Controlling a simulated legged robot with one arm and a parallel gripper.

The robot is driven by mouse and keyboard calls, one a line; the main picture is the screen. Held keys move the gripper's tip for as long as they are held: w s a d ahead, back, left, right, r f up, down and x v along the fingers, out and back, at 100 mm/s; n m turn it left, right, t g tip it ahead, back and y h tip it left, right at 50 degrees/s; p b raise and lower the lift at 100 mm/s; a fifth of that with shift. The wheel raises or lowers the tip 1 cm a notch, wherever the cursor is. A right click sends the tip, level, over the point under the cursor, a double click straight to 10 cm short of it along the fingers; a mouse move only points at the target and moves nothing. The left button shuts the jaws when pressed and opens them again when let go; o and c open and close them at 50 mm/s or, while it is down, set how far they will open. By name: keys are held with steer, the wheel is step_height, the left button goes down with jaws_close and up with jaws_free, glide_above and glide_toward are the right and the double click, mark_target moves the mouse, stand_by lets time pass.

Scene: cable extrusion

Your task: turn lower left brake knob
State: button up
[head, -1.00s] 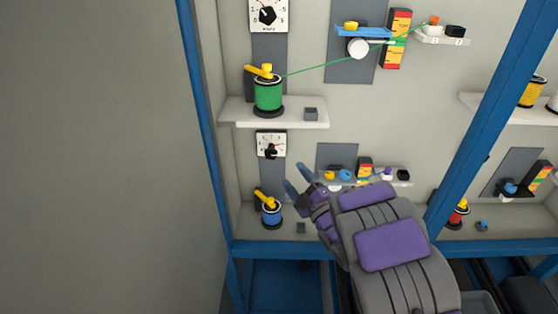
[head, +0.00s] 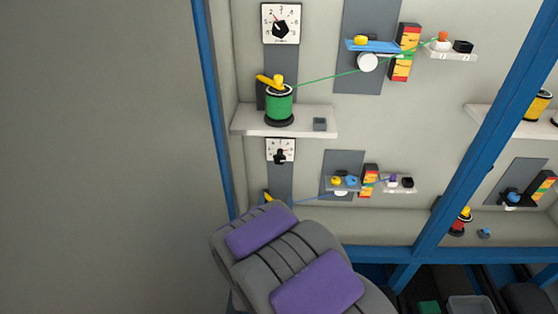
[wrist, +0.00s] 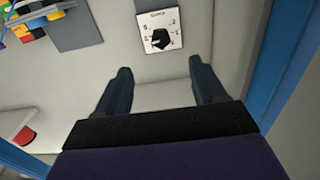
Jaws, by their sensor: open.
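The lower left brake dial is a white square plate (head: 291,146) with a black knob (head: 280,157), on a grey strip below the left shelf in the head view. The wrist view shows a white dial plate (wrist: 173,20) with a black knob (wrist: 160,39), which seems to be this dial. My gripper (wrist: 160,64) is open and empty. Its two dark fingers are spread wide, and the knob appears beyond and between their tips, apart from them. In the head view my forearm hides the gripper and most of the lower left spool.
Above the dial is a shelf (head: 250,122) with a green spool (head: 279,104) and a small grey block (head: 320,124). A bracket with small coloured parts (head: 345,182) is to the right. Blue posts (head: 208,90) and a diagonal blue beam (head: 490,110) frame the rack.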

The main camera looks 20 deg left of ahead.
mark_target(280, 164)
steer(key=w+a+b, duration=0.1)
steer(key=w, duration=0.4)
steer(key=w+a+b, duration=0.1)
steer(key=w, duration=0.4)
steer(key=w+a+b, duration=0.1)
steer(key=w, duration=0.4)
steer(key=shift+w+b, duration=0.25)
steer(key=shift+b, duration=0.05)
steer(key=shift+w+a, duration=0.2)
steer(key=shift+w, duration=0.6)
steer(key=c, duration=1)
steer(key=shift+r, duration=0.1)
steer(key=shift+n+p, duration=0.4)
steer(key=shift+p, duration=0.4)
